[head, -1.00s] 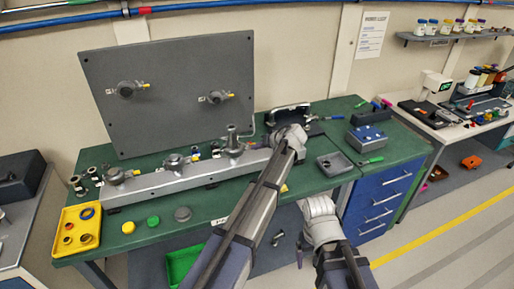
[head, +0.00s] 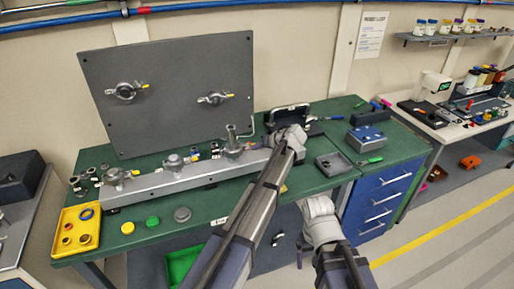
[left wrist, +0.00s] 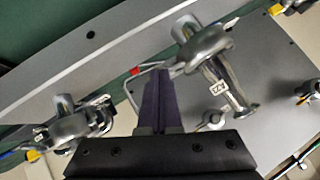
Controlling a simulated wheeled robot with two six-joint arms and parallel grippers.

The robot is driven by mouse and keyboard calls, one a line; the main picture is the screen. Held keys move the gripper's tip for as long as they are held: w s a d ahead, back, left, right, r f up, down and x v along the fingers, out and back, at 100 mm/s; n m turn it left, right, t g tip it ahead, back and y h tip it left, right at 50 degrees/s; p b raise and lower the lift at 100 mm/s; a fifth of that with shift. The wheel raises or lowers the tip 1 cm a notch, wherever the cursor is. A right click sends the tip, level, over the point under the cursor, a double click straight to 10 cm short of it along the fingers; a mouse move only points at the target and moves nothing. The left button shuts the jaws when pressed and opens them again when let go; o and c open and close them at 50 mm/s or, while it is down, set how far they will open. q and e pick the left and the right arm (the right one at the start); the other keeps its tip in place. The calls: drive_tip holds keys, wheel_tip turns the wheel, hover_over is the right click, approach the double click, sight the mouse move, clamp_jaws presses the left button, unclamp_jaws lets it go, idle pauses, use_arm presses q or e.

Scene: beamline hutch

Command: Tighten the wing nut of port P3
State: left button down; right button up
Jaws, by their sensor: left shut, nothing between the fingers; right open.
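A grey manifold bar (head: 145,190) lies along the bench with several clamped ports. The rightmost carries a tall upright tube (head: 231,139); left of it are a middle port (head: 173,163) and a left port (head: 116,176). I cannot read which is P3. My left gripper (left wrist: 160,74) is shut and empty, its dark fingertips close to a metal clamp (left wrist: 203,45) bearing a small white label that I cannot read surely. Contact is unclear. My right gripper (head: 300,248) is open and low, before the bench front.
A grey upright panel (head: 180,60) behind carries two more clamped ports. A yellow tray (head: 83,212) with rings stands at the bench's left end. Yellow, green and grey caps lie along the front. A grey tray (head: 332,165) and a blue box (head: 366,138) are at right.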

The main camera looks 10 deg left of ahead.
drive_tip(key=shift+r+p, duration=0.8)
